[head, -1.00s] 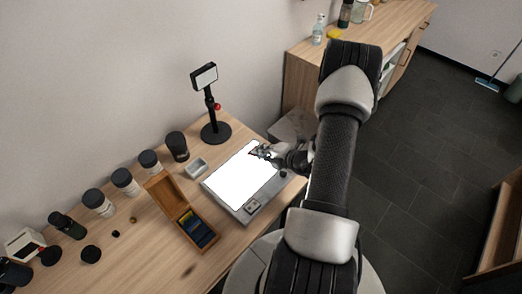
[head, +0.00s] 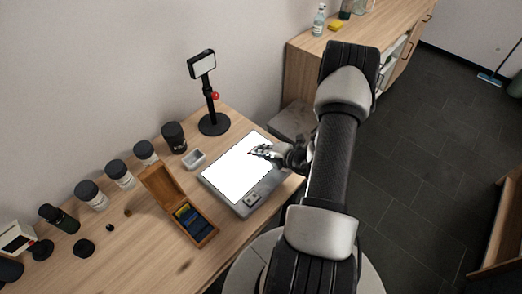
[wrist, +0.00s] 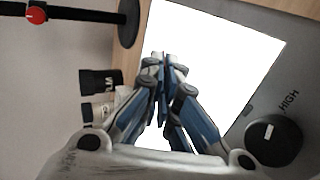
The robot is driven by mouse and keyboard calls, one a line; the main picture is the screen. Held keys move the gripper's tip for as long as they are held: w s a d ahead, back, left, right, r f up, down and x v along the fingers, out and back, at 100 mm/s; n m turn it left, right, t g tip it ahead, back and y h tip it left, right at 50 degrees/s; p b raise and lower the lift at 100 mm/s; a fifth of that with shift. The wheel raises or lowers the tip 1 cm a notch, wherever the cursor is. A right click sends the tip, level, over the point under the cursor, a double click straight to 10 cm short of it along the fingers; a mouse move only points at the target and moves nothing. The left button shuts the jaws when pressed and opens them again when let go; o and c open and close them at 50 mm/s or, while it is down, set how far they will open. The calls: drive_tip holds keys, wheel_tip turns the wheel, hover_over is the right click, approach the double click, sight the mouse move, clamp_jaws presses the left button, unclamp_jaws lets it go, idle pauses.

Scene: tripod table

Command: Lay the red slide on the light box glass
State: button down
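The light box (head: 268,192) lies on the wooden table, its bright white glass (head: 235,172) bare where it shows. The glass (wrist: 220,60) also fills the middle of the wrist view. My gripper (head: 256,151) is over the far right part of the glass. In the wrist view its two blue-grey fingers (wrist: 164,58) are nearly together, with no red thing visible between them. I cannot make out the red slide in any view. The open wooden slide box (head: 161,183) stands left of the light box, with dark blue and some yellowish slides (head: 190,217) in it.
A black stand (head: 213,124) with a red knob stands behind the light box. A small grey tray (head: 194,160) is beside the box. Several dark-lidded jars (head: 119,175) line the wall. A dial (wrist: 273,140) marked HIGH is on the light box.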

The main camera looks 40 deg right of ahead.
drive_tip(key=c, duration=1.7)
unclamp_jaws()
drive_tip(key=shift+s, duration=0.15)
drive_tip(key=v, duration=1.1)
drive_tip(key=shift+s+d+r, duration=0.1)
drive_tip(key=shift+s+r, duration=0.1)
drive_tip(key=shift+s, duration=0.15)
drive_tip(key=shift+w, duration=0.1)
